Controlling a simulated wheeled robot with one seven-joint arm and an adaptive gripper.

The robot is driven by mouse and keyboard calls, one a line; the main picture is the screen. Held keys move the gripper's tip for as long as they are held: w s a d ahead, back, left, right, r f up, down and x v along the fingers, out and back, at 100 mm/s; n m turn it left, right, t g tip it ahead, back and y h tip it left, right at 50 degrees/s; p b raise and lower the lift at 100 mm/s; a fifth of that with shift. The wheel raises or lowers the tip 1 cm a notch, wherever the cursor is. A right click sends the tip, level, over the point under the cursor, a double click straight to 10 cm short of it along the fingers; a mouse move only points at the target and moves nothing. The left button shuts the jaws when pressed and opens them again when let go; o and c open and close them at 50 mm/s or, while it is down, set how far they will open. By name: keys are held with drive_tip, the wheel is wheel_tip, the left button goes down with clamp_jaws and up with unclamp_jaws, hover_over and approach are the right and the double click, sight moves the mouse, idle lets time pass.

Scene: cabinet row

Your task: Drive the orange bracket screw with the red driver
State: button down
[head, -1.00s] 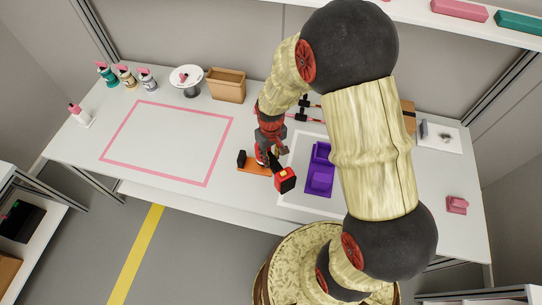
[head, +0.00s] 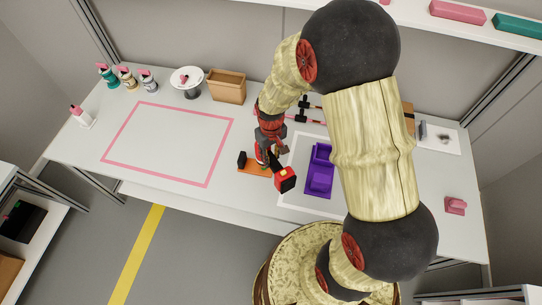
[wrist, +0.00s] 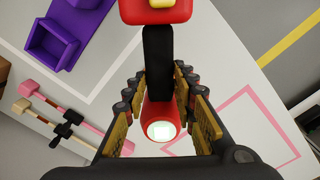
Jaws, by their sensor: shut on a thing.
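The red driver, with a black handle, shows its red foot (head: 285,180) in the head view. In the wrist view its red foot (wrist: 160,10) is at the top, and its red body ends in a bright white disc between the fingers. My gripper (head: 266,152) is shut on the driver; its yellow-padded fingers (wrist: 163,108) lie on both sides of it. The orange bracket (head: 252,168) lies on the table under the gripper and driver, with a black block at its left end. The screw and the driver's tip are hidden, so contact cannot be told.
A pink-outlined area (head: 168,143) at left is empty. Bottles (head: 127,78), a round stand (head: 187,78) and a cardboard box (head: 227,86) stand at the back. Pink-and-black tools lie behind the gripper.

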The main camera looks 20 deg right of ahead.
drive_tip(key=shift+w+r+p, duration=0.1)
drive_tip(key=shift+r+p, duration=1.1)
drive_tip(key=shift+r, duration=0.7)
